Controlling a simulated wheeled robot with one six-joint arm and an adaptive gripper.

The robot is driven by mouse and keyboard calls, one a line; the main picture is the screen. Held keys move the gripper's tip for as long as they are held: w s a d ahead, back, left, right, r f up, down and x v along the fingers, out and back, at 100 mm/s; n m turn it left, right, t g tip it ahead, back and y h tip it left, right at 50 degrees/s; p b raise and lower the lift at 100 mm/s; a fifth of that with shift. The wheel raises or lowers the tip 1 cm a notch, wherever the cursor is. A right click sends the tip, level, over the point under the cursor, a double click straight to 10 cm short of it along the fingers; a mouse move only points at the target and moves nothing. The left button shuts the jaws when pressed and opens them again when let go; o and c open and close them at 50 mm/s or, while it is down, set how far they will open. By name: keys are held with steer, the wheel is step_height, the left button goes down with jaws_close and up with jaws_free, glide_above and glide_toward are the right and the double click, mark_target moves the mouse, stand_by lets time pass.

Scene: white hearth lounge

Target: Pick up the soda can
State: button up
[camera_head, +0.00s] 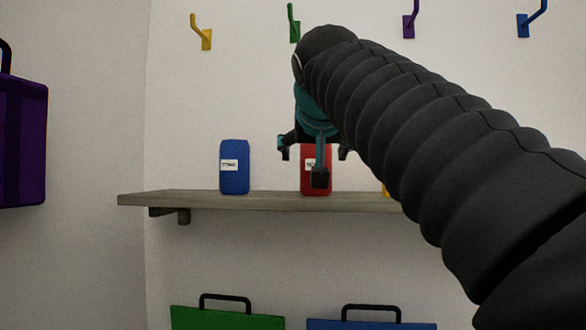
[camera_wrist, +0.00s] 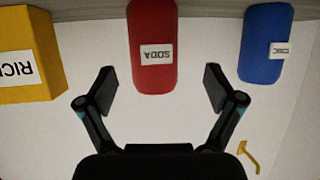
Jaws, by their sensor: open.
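The red soda can (camera_head: 308,181) stands upright on a wooden shelf (camera_head: 250,200), partly hidden behind my gripper in the head view. In the wrist view the soda can (camera_wrist: 152,72) appears upside down, with a white label reading SODA, near the top centre. My gripper (camera_head: 316,165) is open in front of the can. In the wrist view the two fingers of my gripper (camera_wrist: 158,90) are spread, one to each side of the can's free end. I see no finger touching the can.
A blue can (camera_head: 235,170) stands to the left on the shelf; it also shows in the wrist view (camera_wrist: 265,45). A yellow box (camera_wrist: 25,60) reading RIC stands on the soda can's other side. Coloured hooks (camera_head: 205,35) are on the wall above. Green (camera_head: 225,318) and blue (camera_head: 370,324) cases are below.

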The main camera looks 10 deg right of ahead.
mark_target(314, 160)
steer(key=x, duration=0.4)
steer(key=shift+d+x, duration=0.2)
steer(key=shift+x, duration=1.1)
steer(key=shift+d+x, duration=0.2)
steer(key=shift+x, duration=1.15)
steer(key=shift+s, duration=0.15)
steer(key=c, duration=1)
